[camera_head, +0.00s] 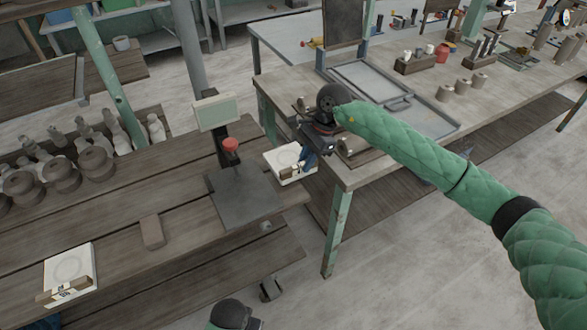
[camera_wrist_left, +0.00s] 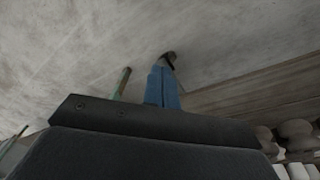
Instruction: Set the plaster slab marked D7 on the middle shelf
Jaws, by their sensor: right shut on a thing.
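My right gripper (camera_head: 308,158) is shut on a white plaster slab (camera_head: 286,155) at the right end of the wooden bench. The slab has a brown strip and a small dark mark on its near side; I cannot read the mark. It looks roughly level, and I cannot tell whether it touches the bench. A second white slab (camera_head: 72,262), with a round recess and a similar strip, lies at the bench's front left; its mark is too small to read. In the left wrist view, my left gripper's blue fingers (camera_wrist_left: 163,88) look close together above the floor; their gap is unclear.
The wooden bench (camera_head: 110,232) has a lower plank level (camera_head: 225,272). A dark plate (camera_head: 245,197), a red knob (camera_head: 231,145) and a pale screen (camera_head: 216,111) stand beside the held slab. A brown block (camera_head: 152,231) lies left. A green-legged table (camera_head: 337,225) is close right.

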